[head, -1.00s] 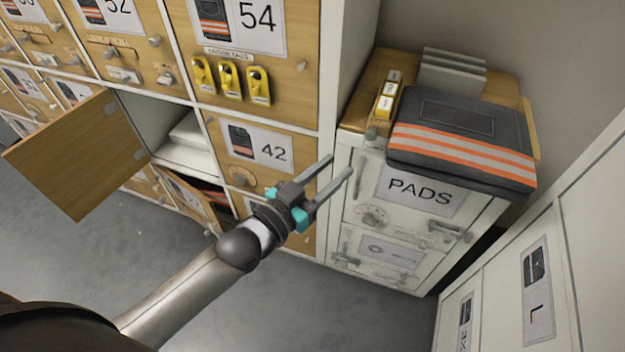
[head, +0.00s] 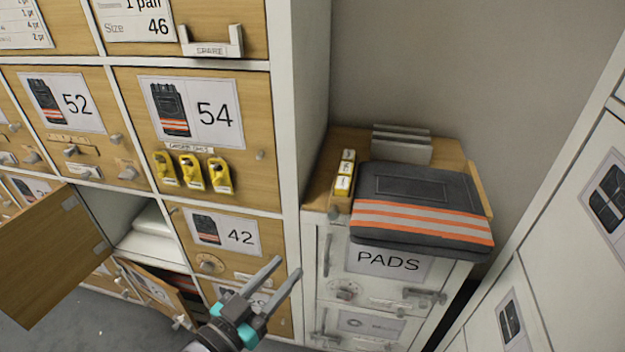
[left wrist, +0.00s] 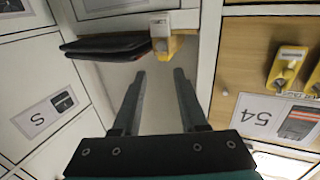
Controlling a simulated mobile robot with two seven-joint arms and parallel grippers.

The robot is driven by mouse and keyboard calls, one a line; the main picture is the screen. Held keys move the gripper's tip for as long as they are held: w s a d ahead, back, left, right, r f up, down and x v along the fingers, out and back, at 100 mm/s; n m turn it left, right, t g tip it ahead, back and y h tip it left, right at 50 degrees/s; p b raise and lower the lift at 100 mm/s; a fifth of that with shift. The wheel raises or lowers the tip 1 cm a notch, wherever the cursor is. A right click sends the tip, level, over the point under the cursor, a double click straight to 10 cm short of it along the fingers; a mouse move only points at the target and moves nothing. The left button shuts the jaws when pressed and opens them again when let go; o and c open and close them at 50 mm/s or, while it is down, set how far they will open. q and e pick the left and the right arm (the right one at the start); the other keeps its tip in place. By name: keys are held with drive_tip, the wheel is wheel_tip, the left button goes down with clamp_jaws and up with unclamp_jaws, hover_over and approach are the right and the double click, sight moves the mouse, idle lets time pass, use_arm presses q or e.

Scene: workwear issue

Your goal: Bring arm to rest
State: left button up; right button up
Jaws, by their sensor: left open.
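My left gripper (head: 274,284) is open and empty in the head view, low in front of the lockers near the door marked 42 (head: 222,236). Its two parallel fingers point up and to the right, toward the PADS cabinet (head: 335,268). In the left wrist view its fingers (left wrist: 155,85) are apart with nothing between them. Most of my left arm is below the head picture. My right gripper is in neither view.
Yellow padlocks (head: 190,172) hang on locker 54. A locker door (head: 40,255) stands open at left. White lockers (head: 560,250) stand at right.

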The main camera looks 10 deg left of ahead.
use_arm(q)
drive_tip(key=s+a+f+n+g+y+p, duration=0.1)
drive_tip(key=s+a+f+g+y, duration=0.15)
drive_tip(key=f, duration=0.55)
drive_tip(key=s+a+f+g+y+p, duration=0.15)
drive_tip(key=a+f, duration=0.25)
drive_tip(key=f, duration=0.5)
drive_tip(key=s+a+f+n+g+y, duration=0.1)
drive_tip(key=s+a+f+g+y, duration=0.15)
drive_tip(key=f, duration=0.55)
drive_tip(key=s+a+f+g+y, duration=0.1)
drive_tip(key=s+f+g, duration=0.3)
drive_tip(key=s+f, duration=0.3)
drive_tip(key=s+a+f+g+p, duration=0.1)
drive_tip(key=s+f+g, duration=0.2)
drive_tip(key=s+f, duration=0.4)
drive_tip(key=s, duration=0.7)
drive_tip(key=shift+g+y+p, duration=0.3)
drive_tip(key=shift+g+y, duration=0.05)
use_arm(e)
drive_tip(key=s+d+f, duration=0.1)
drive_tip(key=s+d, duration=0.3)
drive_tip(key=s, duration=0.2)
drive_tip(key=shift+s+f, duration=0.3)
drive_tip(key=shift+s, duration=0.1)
